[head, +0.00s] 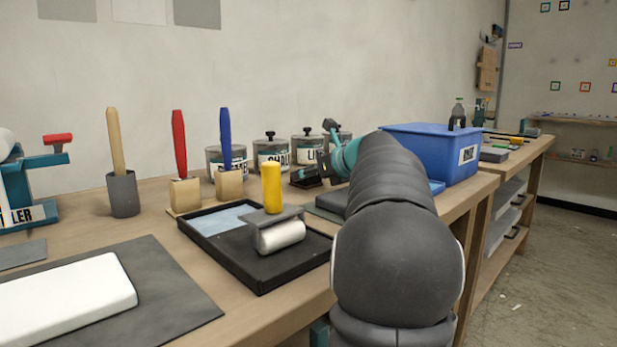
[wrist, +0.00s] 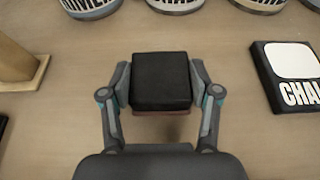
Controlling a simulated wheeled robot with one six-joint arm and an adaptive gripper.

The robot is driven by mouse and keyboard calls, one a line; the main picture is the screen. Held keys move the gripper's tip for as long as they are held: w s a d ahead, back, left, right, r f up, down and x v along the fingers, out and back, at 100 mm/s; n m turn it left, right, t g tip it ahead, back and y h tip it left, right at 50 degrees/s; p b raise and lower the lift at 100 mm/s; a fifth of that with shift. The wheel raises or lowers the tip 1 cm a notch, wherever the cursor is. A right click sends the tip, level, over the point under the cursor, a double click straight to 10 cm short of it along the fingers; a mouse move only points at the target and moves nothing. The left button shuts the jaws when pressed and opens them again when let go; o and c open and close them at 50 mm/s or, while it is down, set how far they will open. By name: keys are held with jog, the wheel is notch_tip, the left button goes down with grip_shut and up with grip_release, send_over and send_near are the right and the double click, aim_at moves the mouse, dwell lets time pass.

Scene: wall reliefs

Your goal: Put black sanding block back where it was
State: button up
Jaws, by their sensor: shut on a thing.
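The black sanding block (wrist: 160,80) is a dark, squarish block with a reddish-brown lower edge. It sits between the two fingers of my gripper (wrist: 160,84) in the wrist view, with a finger pressed on each side. In the head view my gripper (head: 324,165) is at the back of the workbench, in front of the row of labelled cans, with a dark block at its tip. I cannot tell whether the block touches the bench or is held just above it. To its right in the wrist view lies a dark pad with a white square and letters reading "CHAL" (wrist: 290,75).
Labelled cans (head: 271,152) stand along the wall behind. A black paint tray (head: 262,275) with a yellow-handled roller (head: 272,187) is in front. Wooden holders with red and blue handles (head: 225,140) stand left. A blue bin (head: 430,155) stands right. Bare bench surrounds the block.

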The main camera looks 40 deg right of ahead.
jog(key=shift+f, duration=0.15)
jog(key=o, duration=1.3)
jog(key=shift+o, duration=0.2)
jog(key=shift+r, duration=0.25)
jog(key=v, duration=1.2)
jog(key=shift+p, duration=0.35)
